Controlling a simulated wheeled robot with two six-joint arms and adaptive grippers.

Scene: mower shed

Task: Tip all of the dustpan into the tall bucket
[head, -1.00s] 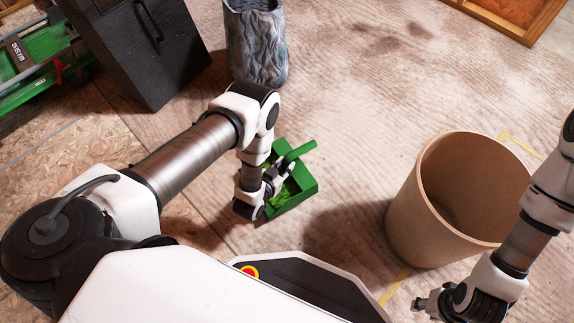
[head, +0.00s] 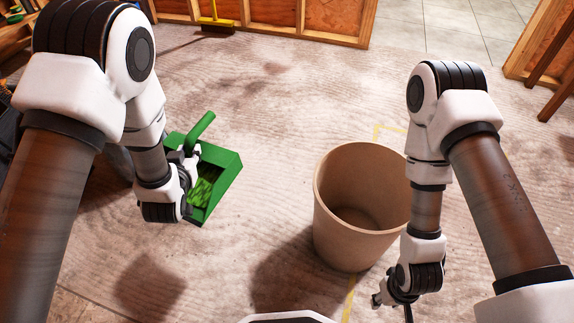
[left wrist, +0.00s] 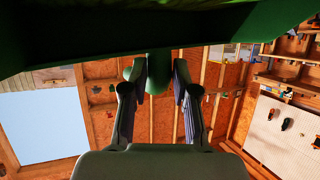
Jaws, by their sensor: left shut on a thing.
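The green dustpan (head: 229,170) is to the left of the tall bucket in the head view, with green clippings (head: 203,188) in it. Its handle (head: 202,126) points up and to the right. My left gripper (head: 188,160) is shut on the dustpan. The left wrist view shows the green handle (left wrist: 153,80) between both fingers and the pan (left wrist: 110,45) across the top. The tall tan bucket (head: 332,219) stands upright on the floor, and the part of its inside that shows looks empty. My right gripper (head: 391,302) hangs beside the bucket's lower right; its jaws are unclear.
Floor is clear between dustpan and bucket. Yellow tape (head: 391,129) marks the floor behind the bucket. A yellow broom (head: 216,24) stands at the back by the wood-framed wall (head: 285,14). Dark wooden legs (head: 561,95) are at the far right.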

